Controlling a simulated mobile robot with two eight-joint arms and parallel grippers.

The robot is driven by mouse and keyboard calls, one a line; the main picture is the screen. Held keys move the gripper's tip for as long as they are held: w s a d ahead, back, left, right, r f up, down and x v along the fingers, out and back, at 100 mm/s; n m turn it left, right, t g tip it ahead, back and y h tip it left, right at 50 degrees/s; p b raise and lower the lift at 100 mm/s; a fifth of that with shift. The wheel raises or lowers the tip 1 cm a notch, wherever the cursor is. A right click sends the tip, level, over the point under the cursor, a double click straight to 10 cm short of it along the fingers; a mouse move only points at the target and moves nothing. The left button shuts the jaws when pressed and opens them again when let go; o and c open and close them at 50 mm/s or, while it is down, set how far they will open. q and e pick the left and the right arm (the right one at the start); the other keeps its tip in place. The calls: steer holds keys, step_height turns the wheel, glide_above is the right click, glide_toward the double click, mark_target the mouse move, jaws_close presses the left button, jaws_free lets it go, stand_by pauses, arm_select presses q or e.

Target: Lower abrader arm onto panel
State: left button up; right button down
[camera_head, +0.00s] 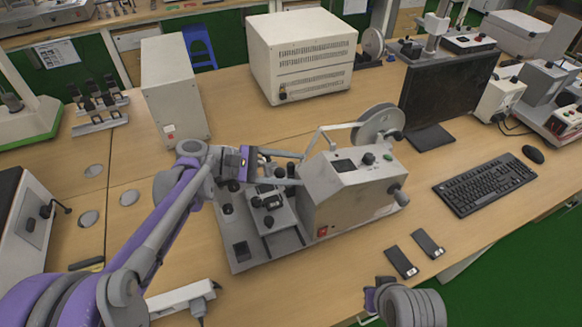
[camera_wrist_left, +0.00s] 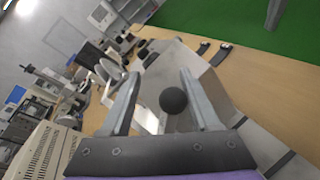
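The abrader (camera_head: 345,195) is a grey boxy machine on the wooden table, with a wheel (camera_head: 378,125) on top and a red switch on its front. Its thin pale arm (camera_head: 322,140) rises beside the housing on the left. My left gripper (camera_head: 300,168) is at the left side of the housing, above the abrader's lower platform. In the left wrist view its two fingers (camera_wrist_left: 163,98) are apart, with a round black knob (camera_wrist_left: 173,100) showing between them; contact is not visible. The panel cannot be picked out clearly. My right arm shows at the bottom; its fingers are hidden.
A keyboard (camera_head: 485,183) and monitor (camera_head: 447,92) stand to the right. Two small dark devices (camera_head: 401,262) lie in front of the abrader. A large beige box (camera_head: 300,55) and a tall beige box (camera_head: 175,88) stand behind. A white bar-shaped device (camera_head: 182,298) lies at the front left.

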arm_select(q)
steer(key=w+v, duration=0.1)
steer(key=v, duration=0.9)
steer(key=shift+s+a, duration=0.4)
steer(key=shift+s, duration=0.1)
steer(key=shift+r, duration=0.15)
steer(key=s+d+f+m+y+p, duration=0.1)
steer(key=s+f+m+y, duration=0.15)
steer(key=s+y, duration=0.2)
steer(key=s+d+f+m+y, duration=0.1)
steer(key=s+f+y, duration=0.25)
steer(key=s, duration=0.25)
steer(key=s+a+f+m+t+y+p, duration=0.2)
steer(key=s+a+f+m+t+y, duration=0.2)
steer(key=s+a+f+m+y, duration=0.3)
steer(key=s+a+m, duration=0.1)
steer(key=s, duration=0.2)
steer(key=shift+s+a+m+y, duration=0.25)
steer(key=shift+a+m+y, duration=0.05)
steer(key=shift+a+m, duration=0.05)
stand_by(0.6)
